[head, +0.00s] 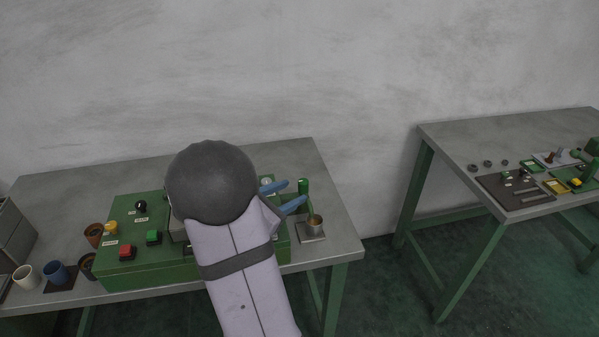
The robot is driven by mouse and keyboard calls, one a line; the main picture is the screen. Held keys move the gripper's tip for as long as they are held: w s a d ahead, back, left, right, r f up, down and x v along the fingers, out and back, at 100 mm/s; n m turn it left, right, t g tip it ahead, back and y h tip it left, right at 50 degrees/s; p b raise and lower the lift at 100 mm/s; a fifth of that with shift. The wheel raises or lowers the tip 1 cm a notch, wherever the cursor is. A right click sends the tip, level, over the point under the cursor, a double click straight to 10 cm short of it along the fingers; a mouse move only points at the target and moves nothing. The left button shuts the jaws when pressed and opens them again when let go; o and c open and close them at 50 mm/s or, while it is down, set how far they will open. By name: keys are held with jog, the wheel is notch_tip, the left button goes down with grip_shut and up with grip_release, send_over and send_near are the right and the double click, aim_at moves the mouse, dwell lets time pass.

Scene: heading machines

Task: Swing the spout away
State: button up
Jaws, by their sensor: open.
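The green machine (150,268) sits on the left table, and my arm hides its middle. A short green upright piece (304,186) stands at its right end; I cannot tell whether it is part of the spout. The spout is otherwise not clearly visible. My gripper (296,192) shows as two blue fingers pointing right from behind my arm. The fingers are apart with nothing visibly held. Their tips are close to the green upright piece; I cannot tell whether they touch it. A brass-coloured cup (315,224) stands just below them on a grey plate (312,238).
The machine's top carries a red button (127,252), a green button (153,237) and a black knob (140,206). Several cups, including a white one (25,276) and a blue one (55,272), stand at left. A second table (455,140) with small parts is at right.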

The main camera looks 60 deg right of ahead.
aim_at(303, 182)
jog(key=shift+w+d+f+n+t+y+p, duration=0.1)
jog(key=shift+w+d+f+n+t+p, duration=0.2)
jog(key=shift+d+f+n, duration=0.75)
jog(key=shift+w+d+f+n+t+y+p, duration=0.1)
jog(key=shift+w+d+n+p, duration=0.3)
jog(key=shift+d, duration=1.35)
jog(key=shift+w+d+f+n+t+y+p, duration=0.1)
jog(key=shift+w+d+f+n+t+p, duration=0.2)
jog(key=shift+d+f+n, duration=0.75)
jog(key=shift+d+r+m, duration=0.35)
jog(key=shift+r+m, duration=0.05)
jog(key=shift+r, duration=0.05)
grip_shut()
